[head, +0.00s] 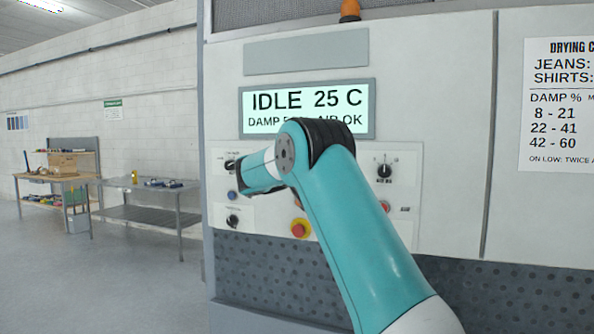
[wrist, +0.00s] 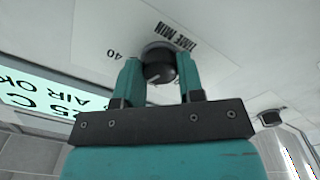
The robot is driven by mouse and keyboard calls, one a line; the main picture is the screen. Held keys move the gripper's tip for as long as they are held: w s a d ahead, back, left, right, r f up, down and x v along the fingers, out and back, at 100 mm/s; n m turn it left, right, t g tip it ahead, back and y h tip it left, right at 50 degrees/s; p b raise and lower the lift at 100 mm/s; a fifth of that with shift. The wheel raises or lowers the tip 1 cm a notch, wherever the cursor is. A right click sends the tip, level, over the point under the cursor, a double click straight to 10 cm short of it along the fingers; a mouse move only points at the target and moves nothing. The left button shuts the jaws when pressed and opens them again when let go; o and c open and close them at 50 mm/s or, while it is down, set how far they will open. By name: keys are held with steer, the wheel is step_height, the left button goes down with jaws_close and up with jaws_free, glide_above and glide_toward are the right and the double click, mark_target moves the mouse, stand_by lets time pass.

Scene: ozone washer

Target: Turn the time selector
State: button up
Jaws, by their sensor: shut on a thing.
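The time selector is a round black knob (wrist: 160,70) on a white plate in the wrist view, beside the print "TIME MIN" and the number 40. My gripper (wrist: 159,60) has its two teal fingers on either side of the knob and is shut on it. The knob's pointer and exact setting are hard to read. In the head view my teal arm crosses in front of the panel and hides the time selector and my fingers.
The display (head: 358,103) reads IDLE 25 C. Other black knobs stand at the panel's left (head: 232,165), lower left (head: 233,220) and right (head: 384,170). A red stop button (head: 299,230) in a yellow ring sits below my arm. Workbenches (head: 150,190) stand far left.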

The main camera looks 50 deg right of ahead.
stand_by(0.4)
steer(key=o, duration=0.9)
steer(key=b+v, duration=0.8)
steer(key=v, duration=0.9)
steer(key=shift+s+a, duration=0.1)
steer(key=shift+a, duration=0.1)
